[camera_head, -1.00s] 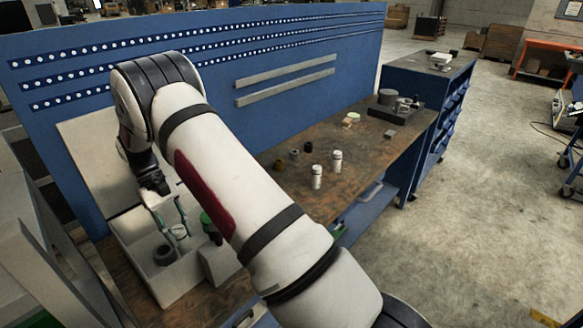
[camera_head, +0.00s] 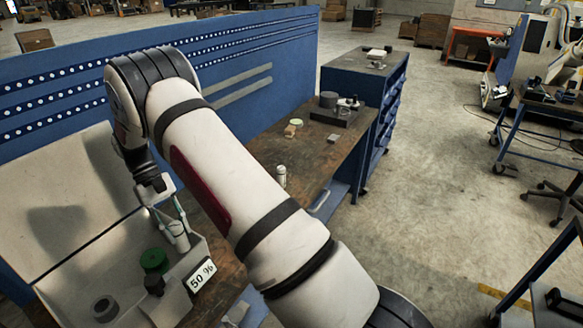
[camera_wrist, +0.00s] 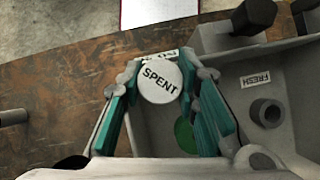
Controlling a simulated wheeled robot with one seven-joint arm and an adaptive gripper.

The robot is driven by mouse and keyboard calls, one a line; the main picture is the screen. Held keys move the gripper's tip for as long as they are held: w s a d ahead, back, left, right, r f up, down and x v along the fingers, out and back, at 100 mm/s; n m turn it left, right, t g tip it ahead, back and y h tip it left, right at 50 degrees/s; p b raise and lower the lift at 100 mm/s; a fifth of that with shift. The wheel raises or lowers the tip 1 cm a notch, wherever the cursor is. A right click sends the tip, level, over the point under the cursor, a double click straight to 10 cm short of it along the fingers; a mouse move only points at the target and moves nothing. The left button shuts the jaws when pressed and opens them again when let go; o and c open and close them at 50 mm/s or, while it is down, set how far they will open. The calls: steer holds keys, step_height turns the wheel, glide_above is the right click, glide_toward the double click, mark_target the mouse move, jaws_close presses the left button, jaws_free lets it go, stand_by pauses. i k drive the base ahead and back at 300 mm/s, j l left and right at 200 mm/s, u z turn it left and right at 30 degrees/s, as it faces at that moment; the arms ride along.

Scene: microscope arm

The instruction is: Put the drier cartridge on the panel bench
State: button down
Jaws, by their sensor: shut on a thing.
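A white cartridge, its round cap marked SPENT (camera_wrist: 160,80), stands between my gripper's teal-lined fingers in the wrist view. In the head view my gripper (camera_head: 172,212) is shut on this cartridge (camera_head: 181,241), at the right side of a light grey tray box. Whether the cartridge's lower end touches anything I cannot tell. The panel bench has a worn brown top (camera_head: 312,150), which also shows at the left of the wrist view (camera_wrist: 55,95). Another white cartridge (camera_head: 281,176) stands upright on the bench, right of my arm.
The grey box (camera_head: 60,285) holds a green-capped item (camera_head: 153,262) and a dark grey ring (camera_head: 104,308). A label reads 50 % (camera_head: 201,275); another reads FRESH (camera_wrist: 257,78). A blue perforated panel (camera_head: 215,60) backs the bench. Small items and a dark tray (camera_head: 333,117) occupy its far end.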

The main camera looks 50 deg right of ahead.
mark_target(294, 164)
steer(key=l+z, duration=0.2)
steer(key=i+l+z, duration=0.5)
steer(key=l+z, duration=0.25)
steer(key=i+l+z, duration=0.2)
steer(key=i+z, duration=0.15)
